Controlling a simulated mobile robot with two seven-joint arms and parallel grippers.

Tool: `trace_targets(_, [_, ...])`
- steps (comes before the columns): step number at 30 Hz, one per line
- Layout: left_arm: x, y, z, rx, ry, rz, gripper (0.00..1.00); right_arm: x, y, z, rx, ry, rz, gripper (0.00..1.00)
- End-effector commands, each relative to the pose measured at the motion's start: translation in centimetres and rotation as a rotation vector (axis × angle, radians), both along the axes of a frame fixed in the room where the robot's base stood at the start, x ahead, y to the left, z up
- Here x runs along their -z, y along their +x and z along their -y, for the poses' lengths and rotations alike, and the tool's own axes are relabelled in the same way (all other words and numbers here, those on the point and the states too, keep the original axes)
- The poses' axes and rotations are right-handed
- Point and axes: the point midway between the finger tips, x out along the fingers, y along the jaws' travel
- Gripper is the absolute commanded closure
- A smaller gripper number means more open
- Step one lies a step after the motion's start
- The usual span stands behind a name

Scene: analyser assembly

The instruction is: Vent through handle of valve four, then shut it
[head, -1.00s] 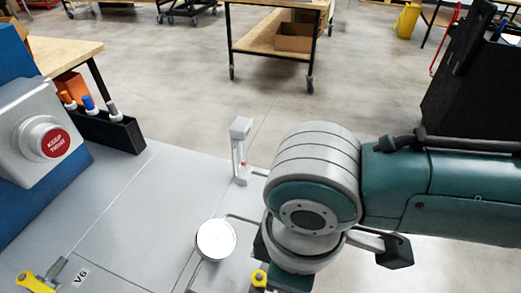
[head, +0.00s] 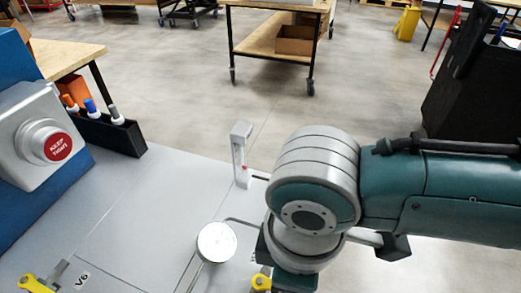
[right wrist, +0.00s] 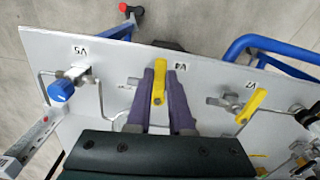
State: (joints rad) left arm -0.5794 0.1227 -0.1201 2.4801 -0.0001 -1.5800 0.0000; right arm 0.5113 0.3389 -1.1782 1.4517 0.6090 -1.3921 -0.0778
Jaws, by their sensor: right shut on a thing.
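In the right wrist view the yellow lever handle of valve four (right wrist: 159,84) stands between the purple fingers of my right gripper (right wrist: 160,98), which is shut on it. The handle runs up and down in the picture, next to an upside-down V4 label (right wrist: 181,66). A metal fitting (right wrist: 131,83) shows left of the fingers; the valve body is mostly hidden by them. In the head view my right arm covers the gripper; a bit of yellow handle (head: 261,281) shows below it, but I cannot tell whose. My left gripper is not in view.
Another yellow lever (right wrist: 251,106) slants to the right of valve four. A blue knob (right wrist: 61,91) by the V5 label stands left. The head view shows a V6 yellow handle (head: 35,284), a round gauge (head: 216,242), an upright flow tube (head: 241,155) and a red-capped knob (head: 57,146).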

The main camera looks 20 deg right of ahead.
Motion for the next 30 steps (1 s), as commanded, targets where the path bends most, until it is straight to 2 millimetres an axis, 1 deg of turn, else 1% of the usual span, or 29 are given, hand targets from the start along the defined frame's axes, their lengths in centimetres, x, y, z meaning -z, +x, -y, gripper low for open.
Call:
trace_targets(6, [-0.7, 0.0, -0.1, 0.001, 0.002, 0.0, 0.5, -0.2, 0.6, 0.2, -0.164, 0.0, 0.0, 1.0])
trace_targets(13, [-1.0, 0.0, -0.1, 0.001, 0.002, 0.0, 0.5, -0.1, 1.5, 0.4, -0.381, 0.0, 0.0, 1.0])
trace_targets(22, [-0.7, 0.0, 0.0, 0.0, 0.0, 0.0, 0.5, 0.0, 2.6, 0.3, -0.667, 0.001, 0.002, 1.0])
trace_targets(30, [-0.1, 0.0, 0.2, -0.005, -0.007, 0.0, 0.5, 0.1, 3.7, 0.0, -0.923, 0.001, 0.003, 1.0])
